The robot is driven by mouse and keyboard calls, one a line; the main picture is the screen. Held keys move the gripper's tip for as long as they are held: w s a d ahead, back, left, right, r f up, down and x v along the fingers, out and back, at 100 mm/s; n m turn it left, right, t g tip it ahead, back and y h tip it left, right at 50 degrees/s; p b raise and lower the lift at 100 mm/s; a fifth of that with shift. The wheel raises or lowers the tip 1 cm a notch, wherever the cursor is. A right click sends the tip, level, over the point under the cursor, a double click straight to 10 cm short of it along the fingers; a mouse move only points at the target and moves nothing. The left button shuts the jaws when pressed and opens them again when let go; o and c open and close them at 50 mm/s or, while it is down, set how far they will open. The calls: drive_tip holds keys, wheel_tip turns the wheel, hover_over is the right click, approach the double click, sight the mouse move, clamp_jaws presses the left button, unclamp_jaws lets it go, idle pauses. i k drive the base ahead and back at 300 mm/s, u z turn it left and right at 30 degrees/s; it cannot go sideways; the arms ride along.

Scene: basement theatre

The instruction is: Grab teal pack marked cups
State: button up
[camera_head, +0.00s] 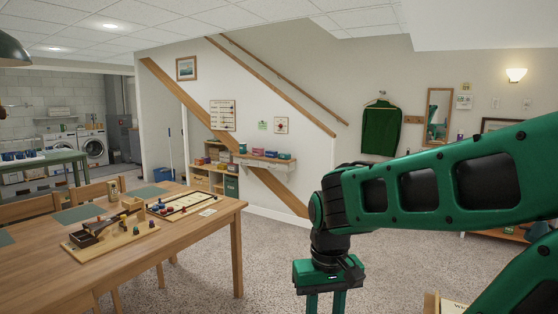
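Several small coloured packs sit on a white wall shelf (262,162) below the stair rail. One at its right end looks teal (284,156); any marking is too small to read, so I cannot tell if it is the cups pack. My gripper (326,304) hangs down at the bottom, right of centre, in front of the carpet. Its two green fingers are apart with carpet showing between them, and their tips are cut off by the frame edge. It is well in front of the shelf and touches nothing visible.
A wooden table (215,222) with board games stands at the left, with chairs behind it. A low cubby shelf (203,178) with bins stands left of the wall shelf. Open carpet (262,250) lies between the table and my arm.

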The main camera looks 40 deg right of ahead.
sight(281, 156)
drive_tip(key=i, duration=2.05)
drive_tip(key=z, duration=1.75)
drive_tip(key=i, duration=4.3)
